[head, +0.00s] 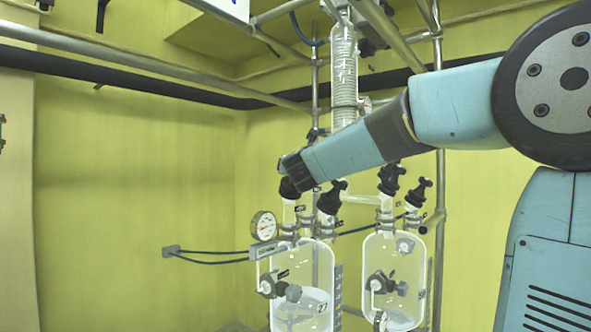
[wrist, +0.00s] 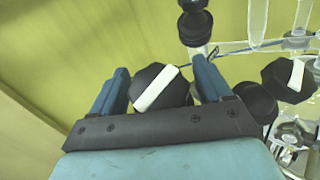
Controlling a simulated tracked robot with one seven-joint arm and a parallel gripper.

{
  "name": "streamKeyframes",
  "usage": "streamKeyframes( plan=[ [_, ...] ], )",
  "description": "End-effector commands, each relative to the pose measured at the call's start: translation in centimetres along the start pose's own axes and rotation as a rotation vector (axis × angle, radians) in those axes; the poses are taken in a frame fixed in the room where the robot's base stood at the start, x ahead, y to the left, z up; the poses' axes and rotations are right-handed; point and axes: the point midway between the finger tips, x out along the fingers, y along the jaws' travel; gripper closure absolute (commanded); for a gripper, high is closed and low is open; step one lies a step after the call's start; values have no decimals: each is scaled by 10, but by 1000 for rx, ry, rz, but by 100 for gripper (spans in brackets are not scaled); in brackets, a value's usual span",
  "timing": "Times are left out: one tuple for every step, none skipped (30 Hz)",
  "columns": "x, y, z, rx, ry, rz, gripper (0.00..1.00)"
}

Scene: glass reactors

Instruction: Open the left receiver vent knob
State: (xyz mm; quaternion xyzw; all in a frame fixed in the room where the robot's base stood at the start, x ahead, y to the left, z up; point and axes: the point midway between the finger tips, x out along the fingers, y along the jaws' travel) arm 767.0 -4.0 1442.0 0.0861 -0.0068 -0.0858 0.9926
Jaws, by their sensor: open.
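The left receiver (head: 303,272) is a clear glass vessel with pale liquid and black knobs on top. Its leftmost black knob (head: 289,188), which I take for the vent knob, sits just under the end of my gripper (head: 290,165). In the wrist view, a black faceted knob with a slanted white bar (wrist: 160,88) lies between the two blue fingers of my open gripper (wrist: 160,70). Gaps seem to show beside it; I cannot tell whether a finger touches it. The gripper's lower edge hides part of this knob.
Another black knob (head: 330,197) stands close right on the left receiver. The right receiver (head: 394,270) carries further black knobs (head: 389,179). In the wrist view, a second white-barred knob (wrist: 290,78) is to the right. A gauge (head: 264,226) and metal poles stand nearby. The left side is free.

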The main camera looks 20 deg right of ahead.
Motion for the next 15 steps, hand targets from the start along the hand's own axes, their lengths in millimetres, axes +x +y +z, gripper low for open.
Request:
streamKeyframes(
  plan=[
    [2,0,0,-1,0,0,22],
    [2,0,0,-1,0,0,22],
    [3,0,0,-1,0,0,22],
    [3,0,0,-1,0,0,22],
    [3,0,0,-1,0,-1,22],
    [3,-1,0,-1,0,-1,22],
    [3,-1,0,-1,0,-1,22],
    [3,-1,0,-1,-1,-1,22],
    [3,-1,0,-1,-1,-1,22],
    [3,-1,0,-1,-1,-1,22],
    [3,-1,0,-1,-1,-1,25],
    [3,-1,0,-1,-1,-1,29],
    [3,-1,0,-1,-1,-1,31],
    [3,-1,0,-1,-1,-1,34],
    [3,-1,0,-1,-1,-1,38]
  ],
)
